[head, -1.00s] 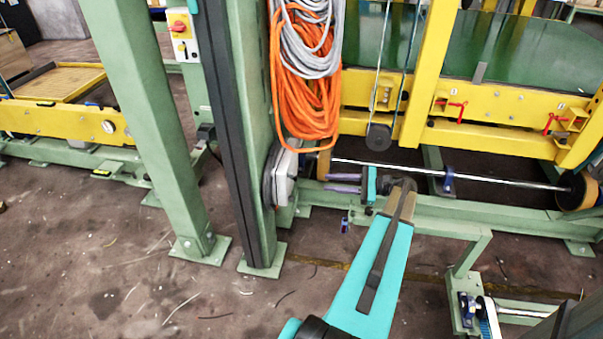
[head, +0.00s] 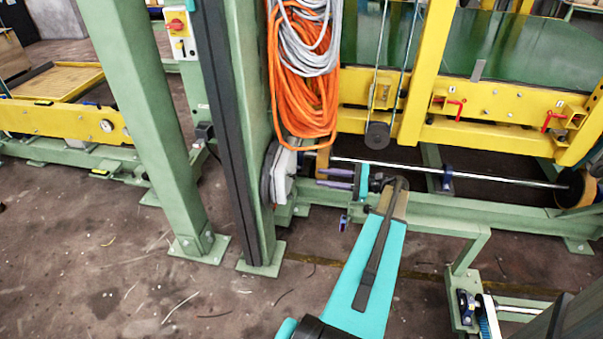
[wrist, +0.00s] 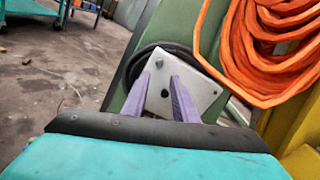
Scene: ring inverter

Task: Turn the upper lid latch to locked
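I cannot pick out the upper lid latch for certain in either view. A pale grey plate (head: 284,176) with a dark round rim behind it is fixed low on a green post. It also shows in the wrist view (wrist: 205,98), tilted, with small dark holes or knobs. My gripper (head: 318,178) has two purple fingers spread apart, pointing left toward the plate. In the wrist view my gripper (wrist: 160,80) is empty, its fingertips in front of the plate's left part. Whether they touch it I cannot tell.
Orange hose (head: 300,90) and grey cable (head: 305,45) hang above the plate. A yellow frame (head: 480,97) with red handles (head: 551,121) stands at right. A metal shaft (head: 480,175) runs behind my gripper. Another green post (head: 160,130) is at left; open floor lies in front.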

